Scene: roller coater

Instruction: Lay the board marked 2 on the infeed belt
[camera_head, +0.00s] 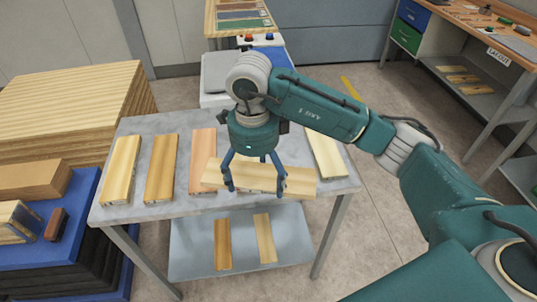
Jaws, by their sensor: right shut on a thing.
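My right gripper (255,184) comes in from the right, points down and is shut on a pale wooden board (301,184). The held board lies crosswise over the grey table (225,201), looking raised above its top. I cannot read a number on it. Other boards lie on the table: a pale one (121,170), a browner one (161,168), a pinkish one (202,155) partly hidden by the held board, and a pale one (325,154) at the right. No marks are readable. The infeed belt cannot be made out for certain. My left gripper is not in view.
A grey-white machine (214,72) with red and blue buttons stands behind the table, partly hidden by my right arm. Two boards (222,244) lie on the lower shelf. Stacked wood (65,95) stands at the left, a workbench (480,35) at the right. Floor between is clear.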

